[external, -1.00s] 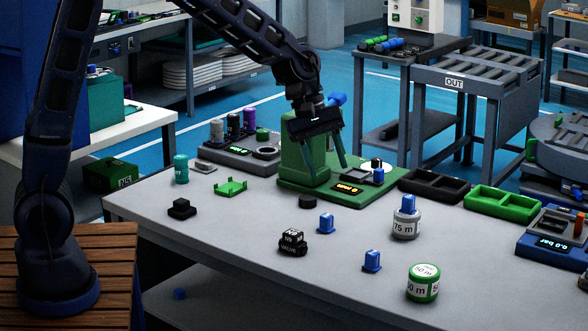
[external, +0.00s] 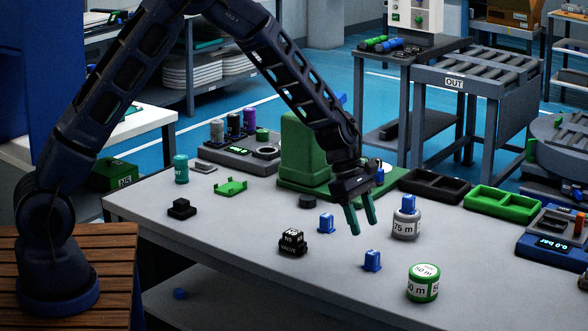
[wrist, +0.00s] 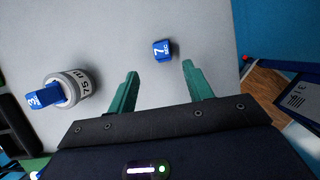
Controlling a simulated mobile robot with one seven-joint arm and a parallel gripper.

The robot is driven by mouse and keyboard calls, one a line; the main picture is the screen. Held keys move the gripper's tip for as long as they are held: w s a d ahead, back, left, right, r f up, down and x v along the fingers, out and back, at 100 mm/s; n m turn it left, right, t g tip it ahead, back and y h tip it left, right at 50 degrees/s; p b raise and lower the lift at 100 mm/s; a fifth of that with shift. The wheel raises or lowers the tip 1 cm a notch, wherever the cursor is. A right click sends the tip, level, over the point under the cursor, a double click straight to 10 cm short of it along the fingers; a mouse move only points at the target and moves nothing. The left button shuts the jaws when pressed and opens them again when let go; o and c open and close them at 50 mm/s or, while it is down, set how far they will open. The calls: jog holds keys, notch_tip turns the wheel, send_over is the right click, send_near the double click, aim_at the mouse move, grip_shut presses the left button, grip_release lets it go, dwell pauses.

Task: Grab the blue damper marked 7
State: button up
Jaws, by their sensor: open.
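The blue damper marked 7 (wrist: 162,50) sits on the table in the wrist view, ahead of my open fingers and roughly centred between them. In the external view, it appears to be the small blue block (external: 372,261) on the table, below and slightly right of my fingertips. My gripper (external: 363,227) points down above the table with its green fingers apart and empty. The same open fingers show in the wrist view (wrist: 160,88). The label on the block cannot be read in the external view.
Another blue block (external: 326,222) stands left of my gripper. A grey 75 m cylinder (external: 405,228) bears a blue damper marked 3 (wrist: 46,95). A green-white 50 m cylinder (external: 423,284) and a black valve block (external: 292,243) stand nearby. The table's front edge is close.

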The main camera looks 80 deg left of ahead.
aim_at(373, 252)
jog(key=x, duration=0.8)
jog(key=shift+d+f, duration=0.35)
jog(key=c, duration=1.1)
jog(key=shift+o, duration=0.2)
jog(key=shift+r, duration=0.15)
